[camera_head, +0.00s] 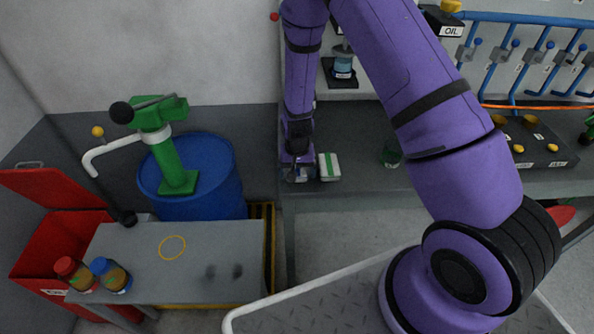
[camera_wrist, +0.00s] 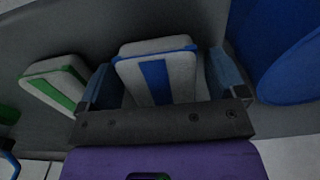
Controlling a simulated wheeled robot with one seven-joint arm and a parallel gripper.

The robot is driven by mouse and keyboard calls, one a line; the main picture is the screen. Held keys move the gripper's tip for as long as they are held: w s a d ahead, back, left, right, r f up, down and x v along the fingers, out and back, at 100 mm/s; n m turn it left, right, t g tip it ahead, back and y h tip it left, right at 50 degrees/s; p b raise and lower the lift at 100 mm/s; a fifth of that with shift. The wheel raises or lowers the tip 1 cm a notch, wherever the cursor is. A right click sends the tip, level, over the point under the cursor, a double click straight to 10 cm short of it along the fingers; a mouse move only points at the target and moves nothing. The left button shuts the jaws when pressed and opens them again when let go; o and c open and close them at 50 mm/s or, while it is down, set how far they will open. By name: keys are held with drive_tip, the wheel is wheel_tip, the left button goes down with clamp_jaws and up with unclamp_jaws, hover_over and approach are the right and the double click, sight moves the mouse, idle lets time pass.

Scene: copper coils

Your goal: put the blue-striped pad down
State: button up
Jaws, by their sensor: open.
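The blue-striped pad (camera_wrist: 155,74) is white with a blue stripe and blue edging. In the wrist view it lies on the grey bench, between the two fingers of my gripper (camera_wrist: 162,82). The fingers are open, with a gap visible on either side of the pad. In the head view my gripper (camera_head: 297,172) is low at the left end of the bench (camera_head: 357,175), and it mostly hides this pad.
A green-striped pad (camera_head: 329,166) lies just right of my gripper; it also shows in the wrist view (camera_wrist: 56,84). A blue drum (camera_head: 215,170) with a green pump (camera_head: 172,160) stands left of the bench. Bottles (camera_head: 112,275) stand on a lower table (camera_head: 200,283).

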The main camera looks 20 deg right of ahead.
drive_tip(key=shift+r, duration=0.1)
drive_tip(key=s+d+r+n+t, duration=0.1)
drive_tip(key=s+r, duration=0.2)
drive_tip(key=r, duration=0.9)
drive_tip(key=s+d+r+t+y, duration=0.1)
drive_tip(key=s+r, duration=0.2)
drive_tip(key=r, duration=0.9)
drive_tip(key=s+d+r+n, duration=0.1)
drive_tip(key=s+d+r, duration=0.15)
drive_tip(key=r, duration=0.95)
drive_tip(key=s+d+r+t, duration=0.1)
drive_tip(key=s+r, duration=0.4)
drive_tip(key=s, duration=0.4)
drive_tip(key=s+d+r+n+t+h, duration=0.1)
drive_tip(key=s+r+t, duration=0.1)
drive_tip(key=s+r, duration=0.4)
drive_tip(key=s, duration=0.4)
drive_tip(key=shift+s+d+n, duration=0.25)
drive_tip(key=shift+d+n, duration=0.05)
drive_tip(key=shift+d, duration=0.1)
